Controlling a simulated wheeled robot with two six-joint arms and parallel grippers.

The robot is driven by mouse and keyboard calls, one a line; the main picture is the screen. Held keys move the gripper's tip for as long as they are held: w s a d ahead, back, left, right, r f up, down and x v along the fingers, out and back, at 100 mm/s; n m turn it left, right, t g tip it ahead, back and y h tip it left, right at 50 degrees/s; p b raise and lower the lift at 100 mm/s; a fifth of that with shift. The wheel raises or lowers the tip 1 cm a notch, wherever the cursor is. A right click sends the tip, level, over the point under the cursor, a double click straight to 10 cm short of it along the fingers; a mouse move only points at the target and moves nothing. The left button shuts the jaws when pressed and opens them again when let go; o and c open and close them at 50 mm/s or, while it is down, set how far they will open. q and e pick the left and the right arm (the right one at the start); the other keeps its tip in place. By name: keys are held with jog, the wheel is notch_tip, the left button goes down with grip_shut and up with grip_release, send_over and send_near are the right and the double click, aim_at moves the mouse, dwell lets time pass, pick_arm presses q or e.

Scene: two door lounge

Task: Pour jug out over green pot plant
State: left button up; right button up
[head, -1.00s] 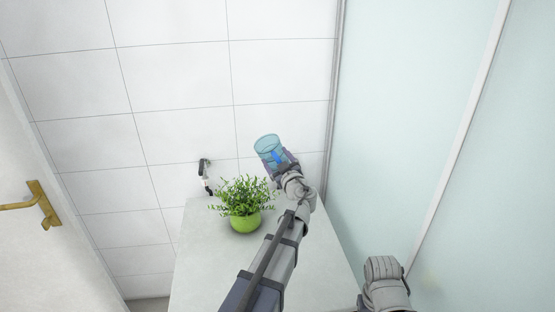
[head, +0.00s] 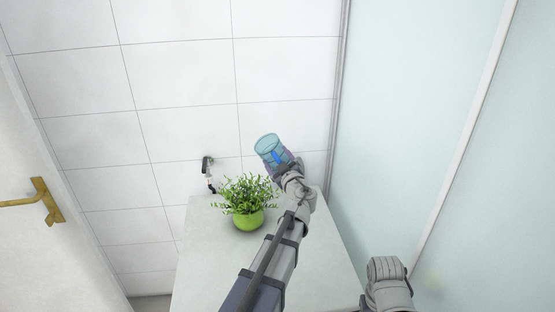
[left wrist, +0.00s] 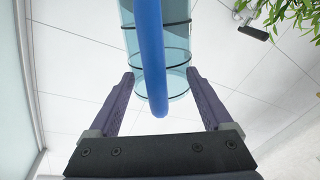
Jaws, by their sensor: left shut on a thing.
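The jug (head: 268,147) is clear blue with a darker blue handle. My left gripper (head: 277,161) is shut on it and holds it up, slightly tilted, above the back right of the table. In the left wrist view the jug (left wrist: 178,55) stands between the two fingers of my left gripper (left wrist: 163,90), its blue handle (left wrist: 150,50) towards the camera. The green pot plant (head: 248,218), leafy in a lime green pot, stands on the table, left of and below the jug in the head view. Its leaves (left wrist: 290,12) show at the top right of the left wrist view.
The pale table (head: 210,265) stands against a white tiled wall (head: 185,75). A black and white tap-like fitting (head: 208,170) is behind the plant. A frosted glass panel (head: 410,110) is at the right. A door with a brass handle (head: 42,203) is at the left.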

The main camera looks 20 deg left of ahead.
aim_at(269, 163)
pick_arm(q)
jog(key=shift+s+a+f+n, duration=0.25)
jog(key=shift+s+a+n, duration=0.15)
jog(key=shift+n, duration=0.3)
jog(key=shift+f, duration=0.1)
jog(key=shift+s+a+f+n+b, duration=0.15)
jog(key=shift+n+b, duration=0.15)
jog(key=shift+n, duration=0.15)
jog(key=shift+s+a+f+n+b, duration=0.1)
jog(key=shift+n+b, duration=0.15)
jog(key=shift+n, duration=0.2)
jog(key=shift+f, duration=0.1)
jog(key=shift+f+n+b, duration=0.8)
jog(key=shift+f+b, duration=0.05)
jog(key=shift+b, duration=0.15)
jog(key=shift+f, duration=0.15)
